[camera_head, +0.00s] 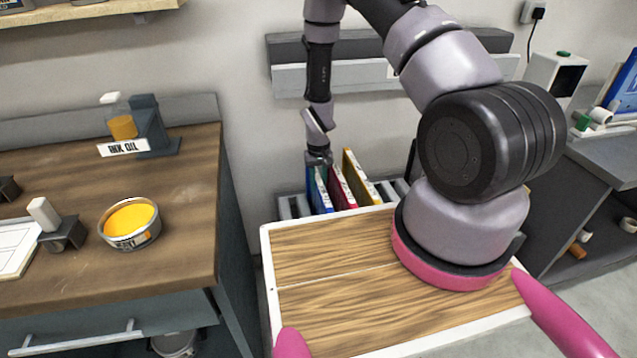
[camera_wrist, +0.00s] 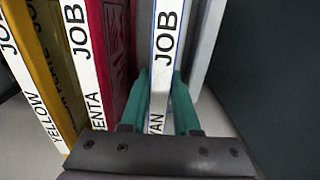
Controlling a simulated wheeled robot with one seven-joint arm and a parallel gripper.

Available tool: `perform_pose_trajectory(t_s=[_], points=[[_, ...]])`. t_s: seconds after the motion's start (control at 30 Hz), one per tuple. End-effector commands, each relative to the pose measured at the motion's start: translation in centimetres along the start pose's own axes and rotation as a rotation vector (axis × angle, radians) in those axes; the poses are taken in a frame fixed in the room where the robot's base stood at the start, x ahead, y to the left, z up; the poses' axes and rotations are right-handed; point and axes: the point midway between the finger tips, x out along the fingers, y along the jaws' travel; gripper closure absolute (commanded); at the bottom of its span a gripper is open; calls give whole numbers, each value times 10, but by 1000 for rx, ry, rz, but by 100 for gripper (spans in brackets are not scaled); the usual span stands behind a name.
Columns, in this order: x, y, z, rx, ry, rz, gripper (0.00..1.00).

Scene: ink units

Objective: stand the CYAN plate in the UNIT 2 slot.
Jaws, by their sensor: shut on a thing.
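The cyan plate (camera_wrist: 162,75) stands upright, with a white edge reading JOB and partly hidden letters ending in YAN. My gripper (camera_wrist: 160,112) is shut on this edge, one teal finger on each side. In the head view my gripper (camera_head: 318,157) reaches down behind the wooden top to the plate (camera_head: 320,190) in a slotted rack (camera_head: 292,205). The magenta plate (camera_wrist: 105,60) stands just left of it in the wrist view, and the yellow plate (camera_wrist: 42,60) stands further left. I see no slot marked UNIT 2. The plate's lower end is hidden.
The wooden top (camera_head: 330,245) with a white rim lies in front of the rack. A workbench (camera_head: 180,185) at left holds an open tin of yellow ink (camera_head: 130,222) and a bottle (camera_head: 122,120). A dark cabinet (camera_head: 560,200) stands at right.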

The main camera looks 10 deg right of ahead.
Motion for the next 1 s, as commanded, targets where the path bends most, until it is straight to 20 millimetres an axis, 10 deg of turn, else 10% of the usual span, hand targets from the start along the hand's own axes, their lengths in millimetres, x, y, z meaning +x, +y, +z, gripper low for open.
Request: perform_pose_trajectory(t_s=[0.2,0.23,0.3,0.67,1.0], points=[[1,0,0,-1,0,0,100],[1,0,0,-1,0,0,59],[2,0,0,-1,0,0,35],[-2,0,0,-1,0,0,35],[-62,-1,-1,-2,4,-1,35]])
